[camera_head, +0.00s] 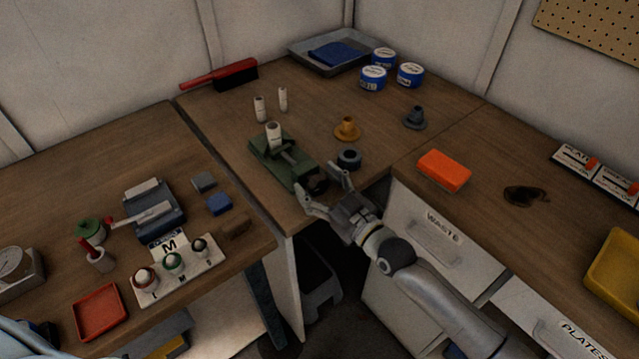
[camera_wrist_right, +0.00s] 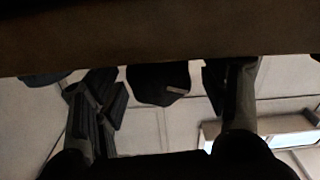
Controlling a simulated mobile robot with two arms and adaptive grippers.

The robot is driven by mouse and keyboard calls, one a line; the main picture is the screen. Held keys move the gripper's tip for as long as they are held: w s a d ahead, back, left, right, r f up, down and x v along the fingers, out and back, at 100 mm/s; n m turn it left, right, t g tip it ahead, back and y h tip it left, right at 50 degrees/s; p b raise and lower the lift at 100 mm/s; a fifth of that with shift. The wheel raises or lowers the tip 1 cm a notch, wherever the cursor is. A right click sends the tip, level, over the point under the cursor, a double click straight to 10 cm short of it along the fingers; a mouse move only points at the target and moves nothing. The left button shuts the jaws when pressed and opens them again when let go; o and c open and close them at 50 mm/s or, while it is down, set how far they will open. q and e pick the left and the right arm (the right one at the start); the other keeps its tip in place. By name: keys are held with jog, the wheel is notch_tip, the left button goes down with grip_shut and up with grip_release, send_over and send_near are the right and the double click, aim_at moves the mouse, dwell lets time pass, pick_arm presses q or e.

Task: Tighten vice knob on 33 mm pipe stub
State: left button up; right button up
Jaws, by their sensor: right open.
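The green vice (camera_head: 268,153) sits near the front corner of the middle table. A white pipe stub (camera_head: 273,134) stands upright in it. The vice's black knob (camera_head: 317,186) faces the table's front edge. My right gripper (camera_head: 318,180) is open at the knob, one finger on either side. In the right wrist view the dark knob (camera_wrist_right: 158,83) shows between the spread fingers (camera_wrist_right: 165,95), with gaps on both sides; the table edge hides part of it. Whether anything touches it cannot be told. My left gripper is not in view.
A dark ring (camera_head: 349,159) lies close to the right finger. Two white stubs (camera_head: 260,109), a yellow flanged part (camera_head: 347,128) and a grey flanged part (camera_head: 415,118) stand behind. An orange block (camera_head: 443,170) lies on the right table. The waste drawer (camera_head: 440,240) is below.

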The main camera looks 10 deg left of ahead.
jog(key=c, duration=1)
jog(key=shift+f+m+b, duration=0.1)
jog(key=shift+m+b, duration=0.3)
jog(key=shift+m, duration=1)
jog(key=o, duration=1)
jog(key=v, duration=1.2)
